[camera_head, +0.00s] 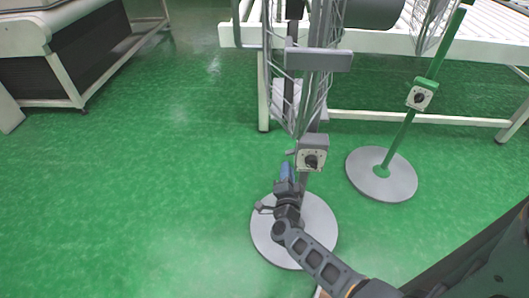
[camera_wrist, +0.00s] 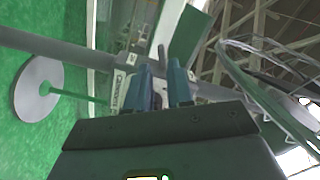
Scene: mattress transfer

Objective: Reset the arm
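My arm reaches up from the bottom of the head view. My gripper (camera_head: 287,172) has blue fingertips just below and left of a white-grey box with a black knob (camera_head: 311,160) on a grey fan's pole. In the wrist view my gripper's two blue fingertips (camera_wrist: 162,84) stand apart with a gap between them, and no held object is seen there. The white labelled box (camera_wrist: 120,92) shows behind the left finger. I cannot tell whether the fingers touch the box.
The fan's round grey base (camera_head: 322,228) lies below my gripper. A second stand with a green pole (camera_head: 408,128) and round base (camera_head: 382,182) is to the right. A white slatted frame (camera_head: 430,117) is behind. Green floor (camera_head: 130,190) is clear at left.

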